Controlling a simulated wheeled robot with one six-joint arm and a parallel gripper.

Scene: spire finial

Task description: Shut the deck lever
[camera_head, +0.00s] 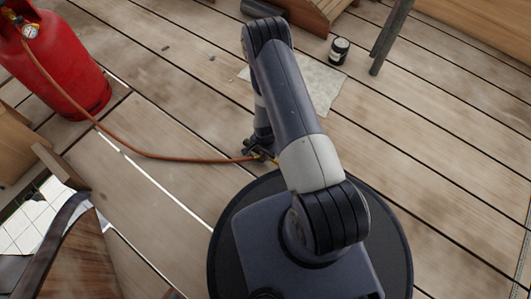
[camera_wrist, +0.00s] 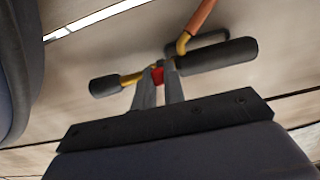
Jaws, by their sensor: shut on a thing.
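In the wrist view a small red piece (camera_wrist: 157,76), likely the deck lever, sits on a brass-coloured fitting between dark grey cylinders. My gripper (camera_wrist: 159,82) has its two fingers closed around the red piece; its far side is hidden. A brass elbow joins the fitting's larger grey cylinder (camera_wrist: 222,54) to an orange hose (camera_wrist: 201,14). In the head view my gripper (camera_head: 262,153) is low at the deck by the hose end, partly hidden by my arm, and the red piece cannot be made out there.
A red gas bottle (camera_head: 58,62) with a gauge stands at left, and the orange hose (camera_head: 165,157) runs from it across the planks. A grey sheet (camera_head: 318,88), a small dark can (camera_head: 339,50) and dark posts (camera_head: 390,35) are beyond. Wooden pieces lie at lower left.

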